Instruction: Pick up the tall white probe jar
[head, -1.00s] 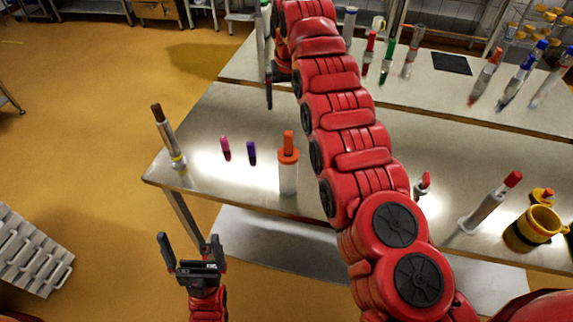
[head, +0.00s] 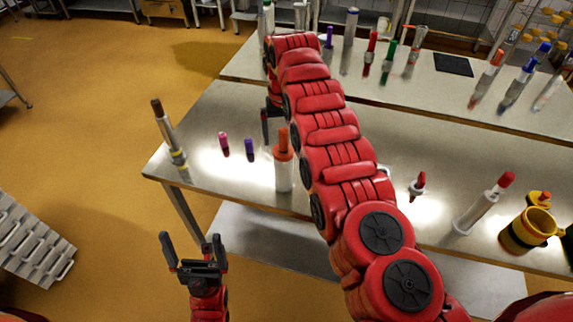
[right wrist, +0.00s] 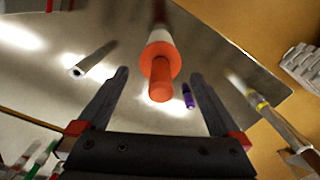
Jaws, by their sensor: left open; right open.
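The tall white probe jar (head: 284,177) stands upright near the front edge of the near steel table, with an orange collar and handle on top. In the right wrist view, its orange top (right wrist: 160,68) lies between the fingers in the picture, with its white body beyond; I see no contact. My right gripper (right wrist: 160,76) is open and empty. In the head view, it is mostly hidden behind my right arm, with one dark finger showing behind the jar. My left gripper (head: 191,242) is open and empty, below and in front of the table.
A pink marker (head: 223,141) and a purple one (head: 249,150) stand left of the jar. A brown-tipped tube with a yellow band (head: 169,134) is at the left end. A red-topped tube (head: 484,204) and yellow mug (head: 528,230) stand to the right.

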